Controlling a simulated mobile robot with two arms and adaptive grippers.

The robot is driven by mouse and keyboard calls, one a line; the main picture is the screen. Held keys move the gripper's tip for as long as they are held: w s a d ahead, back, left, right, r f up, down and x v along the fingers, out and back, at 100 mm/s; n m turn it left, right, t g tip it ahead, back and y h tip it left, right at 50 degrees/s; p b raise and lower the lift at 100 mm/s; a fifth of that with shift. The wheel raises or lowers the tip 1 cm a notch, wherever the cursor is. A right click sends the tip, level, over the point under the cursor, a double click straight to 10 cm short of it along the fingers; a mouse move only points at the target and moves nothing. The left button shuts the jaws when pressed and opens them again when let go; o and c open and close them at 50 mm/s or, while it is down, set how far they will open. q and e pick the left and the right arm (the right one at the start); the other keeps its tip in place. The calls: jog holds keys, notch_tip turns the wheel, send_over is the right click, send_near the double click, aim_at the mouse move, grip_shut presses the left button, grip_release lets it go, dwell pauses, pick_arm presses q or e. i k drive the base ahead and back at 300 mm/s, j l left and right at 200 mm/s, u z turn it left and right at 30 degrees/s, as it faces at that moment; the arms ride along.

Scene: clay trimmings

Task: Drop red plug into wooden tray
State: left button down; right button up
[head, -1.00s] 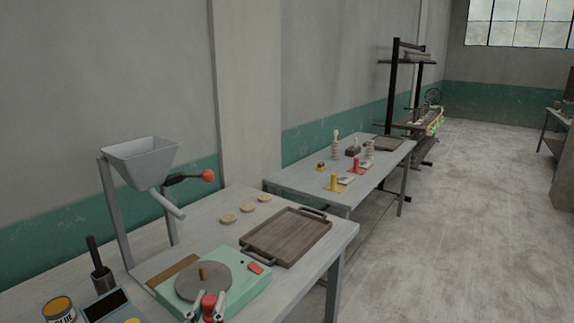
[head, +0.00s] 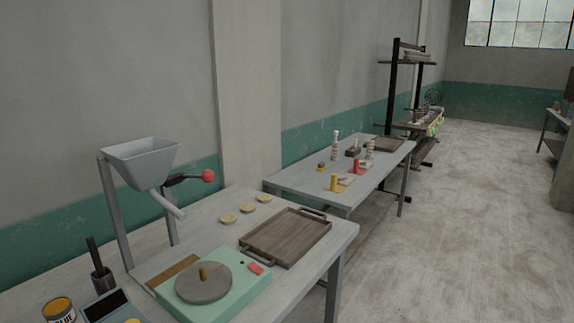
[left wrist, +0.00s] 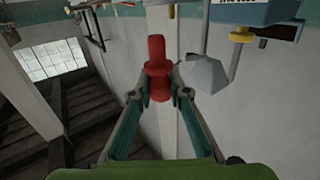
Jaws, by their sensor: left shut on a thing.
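In the left wrist view my left gripper (left wrist: 160,95) is shut on the red plug (left wrist: 157,68), a red piece with a wide collar and a broader lower part. The plug is held clear between the fingertips. Neither gripper shows in the head view now. The wooden tray (head: 248,240), brown with a handle at each end, lies flat on the near table and its floor looks empty. My right gripper is in neither view.
A green machine (head: 258,292) with a grey round plate (head: 203,283) stands just before the tray. Several pale discs (head: 247,207) lie behind it. A grey hopper (head: 141,160) with a red-knobbed lever (head: 208,176) rises at the left. A second table (head: 303,184) stands beyond.

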aim_at(282, 234)
jog(key=i+l+u, duration=0.1)
jog(key=i+l, duration=0.15)
jog(key=i+l+u, duration=0.1)
jog(key=i+l, duration=0.2)
jog(key=i+l+u, duration=0.1)
jog(key=i+l, duration=0.15)
jog(key=l, duration=0.25)
jog(key=i+l+u, duration=0.1)
jog(key=l, duration=0.25)
jog(key=i+l, duration=0.35)
jog(key=i+l+u, duration=0.15)
jog(key=l, duration=0.3)
jog(key=i+l+u, duration=0.1)
jog(key=i+l, duration=0.15)
jog(key=l, duration=0.2)
jog(key=i+l+u, duration=0.1)
jog(key=l, duration=0.3)
jog(key=i, duration=0.1)
